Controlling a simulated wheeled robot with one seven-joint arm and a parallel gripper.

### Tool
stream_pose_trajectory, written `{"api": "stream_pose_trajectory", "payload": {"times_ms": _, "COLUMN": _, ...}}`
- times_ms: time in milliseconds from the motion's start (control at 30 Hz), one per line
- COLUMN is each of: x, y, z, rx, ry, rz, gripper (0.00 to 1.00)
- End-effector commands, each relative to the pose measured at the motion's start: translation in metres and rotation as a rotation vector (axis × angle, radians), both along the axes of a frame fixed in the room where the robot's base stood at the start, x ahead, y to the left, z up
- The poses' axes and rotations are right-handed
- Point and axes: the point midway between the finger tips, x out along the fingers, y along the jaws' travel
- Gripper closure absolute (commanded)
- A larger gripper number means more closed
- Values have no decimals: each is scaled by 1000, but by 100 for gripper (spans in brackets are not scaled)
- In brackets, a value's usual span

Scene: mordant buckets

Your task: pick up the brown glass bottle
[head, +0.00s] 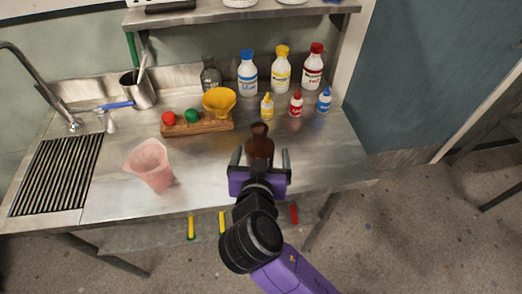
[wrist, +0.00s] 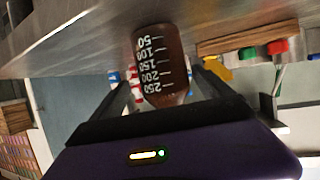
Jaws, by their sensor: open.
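The brown glass bottle (head: 260,143) stands near the front middle of the steel counter. In the wrist view the bottle (wrist: 160,60) appears upside down with white volume marks on its side. My gripper (head: 259,162) is open, with one dark finger on each side of the bottle in the head view. In the wrist view my gripper (wrist: 160,95) has the bottle's lower-looking part between its fingers. I cannot tell whether either finger touches the glass. The bottle's lower part is hidden by my gripper in the head view.
A pink beaker (head: 151,164) stands to the left. Small dropper bottles (head: 296,104) and larger labelled bottles (head: 281,72) stand behind right. The counter right of the bottle is clear.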

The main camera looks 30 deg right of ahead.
Motion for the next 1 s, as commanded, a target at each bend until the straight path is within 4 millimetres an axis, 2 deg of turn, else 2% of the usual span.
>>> {"api": "stream_pose_trajectory", "payload": {"times_ms": 300, "x": 37, "y": -16, "z": -10, "rx": -1, "ry": 0, "rz": 0, "gripper": 11}}
{"api": "stream_pose_trajectory", "payload": {"times_ms": 633, "x": 42, "y": -20, "z": -14, "rx": -1, "ry": -1, "rz": 2, "gripper": 11}}
{"api": "stream_pose_trajectory", "payload": {"times_ms": 667, "x": 42, "y": -20, "z": -14, "rx": 0, "ry": 0, "rz": 2, "gripper": 15}}
{"api": "stream_pose_trajectory", "payload": {"times_ms": 1000, "x": 42, "y": -20, "z": -14, "rx": 0, "ry": 0, "rz": 2, "gripper": 81}}
